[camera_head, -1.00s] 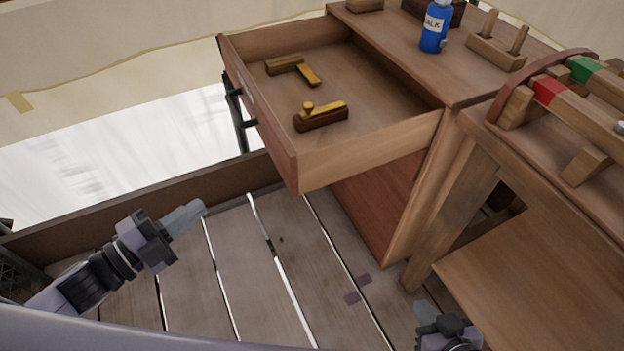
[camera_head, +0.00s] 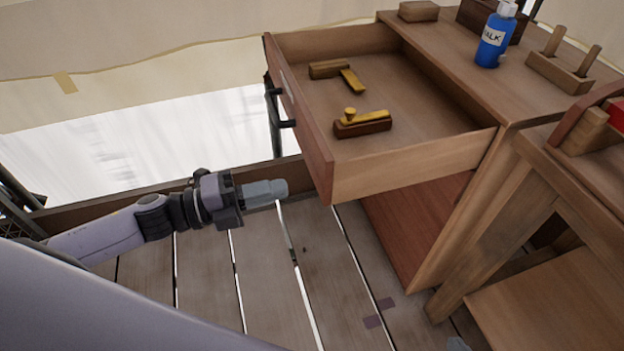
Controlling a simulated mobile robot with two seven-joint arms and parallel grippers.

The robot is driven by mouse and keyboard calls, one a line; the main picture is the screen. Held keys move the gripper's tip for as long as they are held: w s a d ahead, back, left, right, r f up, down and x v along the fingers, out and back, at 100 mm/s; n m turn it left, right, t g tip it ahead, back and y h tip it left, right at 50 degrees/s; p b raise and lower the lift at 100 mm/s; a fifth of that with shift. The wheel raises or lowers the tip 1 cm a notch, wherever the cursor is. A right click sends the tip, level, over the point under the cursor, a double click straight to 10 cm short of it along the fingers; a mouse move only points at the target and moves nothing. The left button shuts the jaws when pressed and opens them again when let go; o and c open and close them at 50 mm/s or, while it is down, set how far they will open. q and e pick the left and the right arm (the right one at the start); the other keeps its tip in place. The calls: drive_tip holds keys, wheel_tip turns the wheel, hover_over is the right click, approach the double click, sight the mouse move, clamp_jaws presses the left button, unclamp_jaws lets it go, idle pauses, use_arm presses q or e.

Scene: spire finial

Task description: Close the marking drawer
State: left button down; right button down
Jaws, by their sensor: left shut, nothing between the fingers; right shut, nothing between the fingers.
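The marking drawer (camera_head: 306,122) is pulled out of the wooden cabinet (camera_head: 500,95), with its reddish front facing left. A dark handle (camera_head: 282,122) is on that front. Inside lie a brown-and-yellow marking tool (camera_head: 330,70) and a second tool with a yellow bar and knob (camera_head: 362,128). My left gripper (camera_head: 280,188) is shut and empty, left of the drawer front's lower near corner in the picture. A gap shows between them.
A blue chalk bottle (camera_head: 492,38), a wooden block (camera_head: 418,11) and a pegged wooden stand (camera_head: 560,65) are on the cabinet top. A wooden bench (camera_head: 580,165) stands at the right. The plank floor (camera_head: 255,275) below the drawer is clear.

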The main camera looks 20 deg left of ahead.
sight(330, 178)
use_arm(q)
drive_tip(key=x, duration=0.5)
drive_tip(key=shift+w+d, duration=0.25)
drive_tip(key=shift+d, duration=0.05)
drive_tip(key=shift+x, duration=0.8)
